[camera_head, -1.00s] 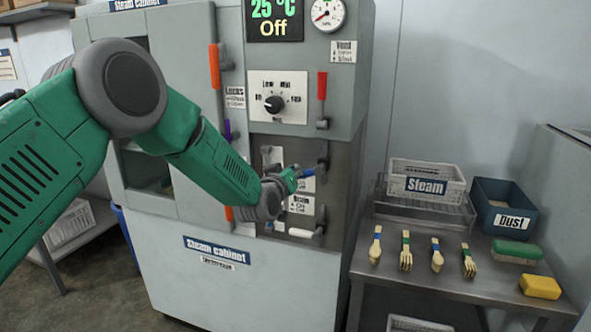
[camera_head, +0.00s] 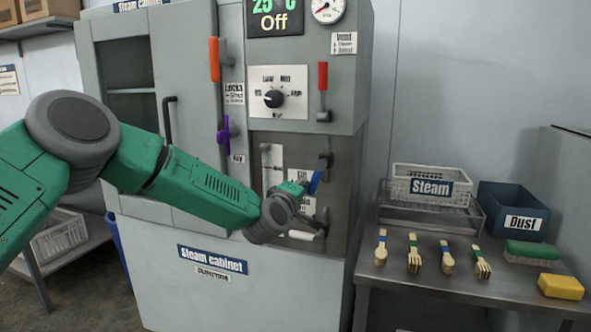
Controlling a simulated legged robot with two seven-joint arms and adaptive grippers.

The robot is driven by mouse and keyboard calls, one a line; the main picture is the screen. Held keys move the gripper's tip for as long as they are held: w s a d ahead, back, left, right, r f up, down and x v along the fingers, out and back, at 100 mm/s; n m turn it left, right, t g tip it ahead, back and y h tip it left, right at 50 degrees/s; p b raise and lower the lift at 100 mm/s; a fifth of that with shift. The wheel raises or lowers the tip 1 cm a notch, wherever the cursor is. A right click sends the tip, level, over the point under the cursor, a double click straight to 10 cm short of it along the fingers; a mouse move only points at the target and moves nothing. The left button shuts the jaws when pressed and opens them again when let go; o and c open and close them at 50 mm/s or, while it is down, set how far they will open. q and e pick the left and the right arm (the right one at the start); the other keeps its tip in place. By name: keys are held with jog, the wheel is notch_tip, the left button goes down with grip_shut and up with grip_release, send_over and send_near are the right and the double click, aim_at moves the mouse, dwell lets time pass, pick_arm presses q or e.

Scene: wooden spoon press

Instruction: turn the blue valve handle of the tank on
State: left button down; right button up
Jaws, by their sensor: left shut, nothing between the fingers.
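The blue valve handle (camera_head: 314,183) is on the grey lower right panel of the steam cabinet, beside the pipe fittings. It stands steeply tilted, its upper end leaning right. My left gripper (camera_head: 298,188) is shut and empty at the left side of the handle. I cannot tell whether it touches the handle; my wrist hides part of the panel and the fingertips show only poorly. A white handle (camera_head: 303,236) is below my gripper. The display (camera_head: 274,20) above reads 25 °C and Off. My right gripper is not in view.
A red lever (camera_head: 322,76), an orange handle (camera_head: 215,60), a purple key (camera_head: 224,130) and a black dial (camera_head: 274,98) are on the cabinet.

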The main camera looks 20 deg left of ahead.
pick_arm(q)
jog(key=shift+d+f+n+b, duration=0.5)
jog(key=shift+d+n+b, duration=0.15)
jog(key=shift+n+b, duration=0.5)
jog(key=shift+d+n, duration=0.25)
jog(key=shift+n, duration=0.2)
jog(key=shift+b, duration=0.35)
